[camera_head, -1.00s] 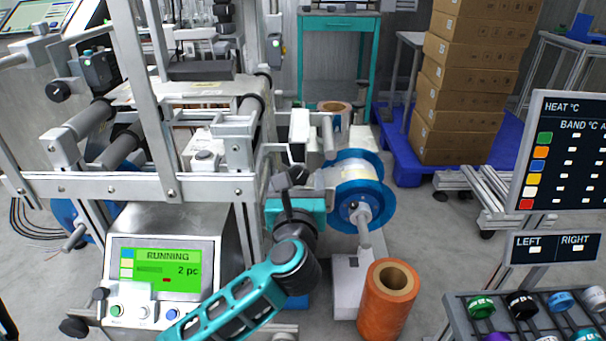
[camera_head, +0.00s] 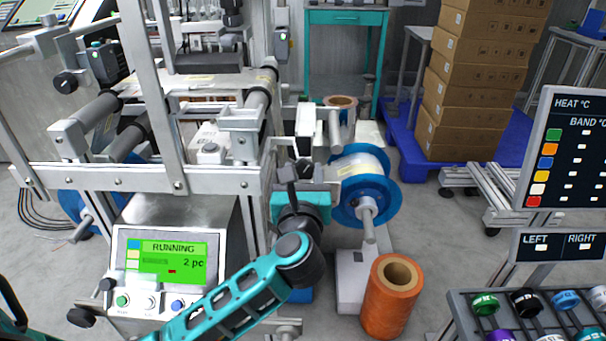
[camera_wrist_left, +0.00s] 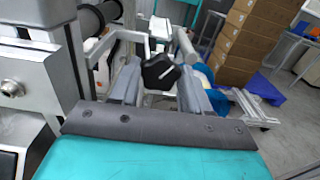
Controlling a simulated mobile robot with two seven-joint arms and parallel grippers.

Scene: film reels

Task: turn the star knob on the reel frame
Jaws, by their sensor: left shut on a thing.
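The black star knob (camera_wrist_left: 160,70) shows clearly in the left wrist view, between the tips of my left gripper's two grey fingers (camera_wrist_left: 160,82). In the head view the knob (camera_head: 304,169) is small and partly covered by my gripper (camera_head: 306,178), at the right side of the metal reel frame (camera_head: 150,178). The left gripper is shut on the knob. A blue-flanged reel (camera_head: 366,188) with a pale roll sits just right of the gripper. My right gripper is not in view.
A control box with a green RUNNING screen (camera_head: 172,262) stands left of my forearm. An orange roll (camera_head: 390,300) stands at the lower right, near a rack of coloured rolls (camera_head: 470,300). Stacked cartons (camera_head: 480,80) stand behind. Grey floor is open between them.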

